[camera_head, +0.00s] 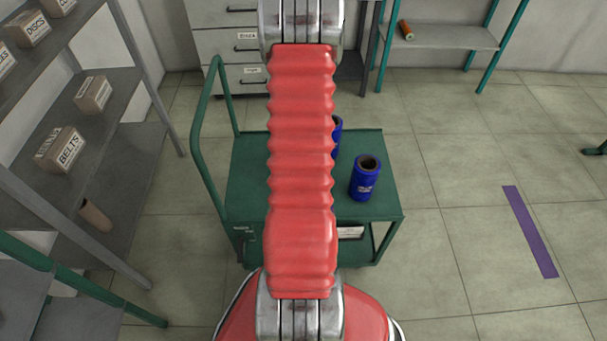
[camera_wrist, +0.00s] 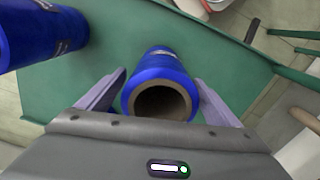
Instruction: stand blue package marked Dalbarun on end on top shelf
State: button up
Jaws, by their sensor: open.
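In the wrist view my gripper (camera_wrist: 160,78) is open, its two jaws on either side of a blue package (camera_wrist: 158,67), a roll with a hollow brown core. It is over the green cart; I cannot tell whether the jaws touch it. Another blue package (camera_wrist: 38,30) is at the upper left. In the head view one blue package (camera_head: 365,178) stands upright on the cart, and another (camera_head: 338,128) is mostly hidden behind my red arm. Their labels are too small to read, so I cannot tell which says Dalbarun. My gripper is hidden in the head view.
The green cart (camera_head: 255,180) has a handle at left. A grey shelf unit (camera_head: 110,110) at left holds labelled boxes, including BELTS (camera_head: 62,148), and a brown roll (camera_head: 95,215). A green-posted shelf (camera_head: 450,38) at back right holds an orange spool (camera_head: 405,29).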

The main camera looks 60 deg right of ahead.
notch_tip(320, 180, up, 14)
jog(key=shift+f, duration=0.25)
dwell(0.4)
dwell(0.7)
jog(key=w+a+r+n+t+h, duration=0.1)
jog(key=w+a+r+n, duration=0.1)
jog(key=w+a+r, duration=0.55)
jog(key=w+a+r+n+t, duration=0.1)
jog(key=w+a+r+n, duration=0.2)
jog(key=w+a+r, duration=0.7)
jog(key=s+a+r+n+t, duration=0.1)
jog(key=s+a+r, duration=0.1)
jog(key=a, duration=0.6)
jog(key=s+a+r+n+t, duration=0.1)
jog(key=s+a, duration=0.3)
jog(key=a, duration=0.5)
jog(key=s+a+r+n+t+y, duration=0.1)
jog(key=s+a+r+n, duration=0.1)
jog(key=a, duration=0.6)
jog(key=shift+s+a+r+n+t, duration=0.3)
jog(key=shift+s+a+r+n, duration=0.15)
jog(key=shift+s, duration=0.45)
jog(key=shift+d+f, duration=0.1)
